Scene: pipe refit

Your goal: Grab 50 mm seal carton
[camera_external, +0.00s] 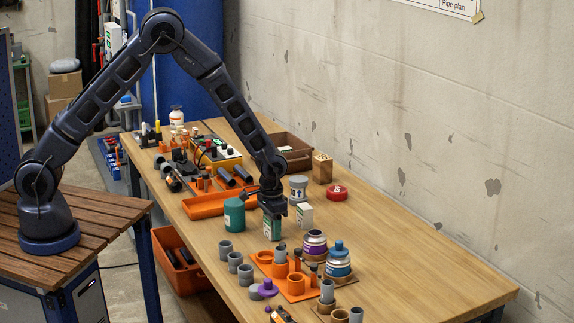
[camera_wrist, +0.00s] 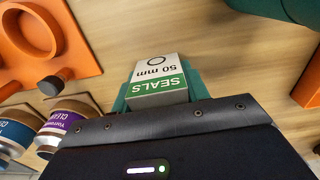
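The 50 mm seal carton (camera_external: 271,229) is a small white and green box on the right part of the workbench, directly under my gripper (camera_external: 272,212). In the wrist view the carton (camera_wrist: 156,78) shows its label, "SEALS 50 mm", upside down. The teal fingers of my gripper (camera_wrist: 158,95) lie along both sides of the carton, with no gap that I can see. The carton looks upright. Whether its base touches the bench is not clear.
A green cylinder (camera_external: 234,215) stands close left of the carton, and another white carton (camera_external: 304,215) close right. An orange fixture (camera_external: 293,286), purple-labelled jar (camera_external: 314,246) and blue-labelled jar (camera_external: 338,262) stand in front. The bench's right side (camera_external: 430,270) is clear.

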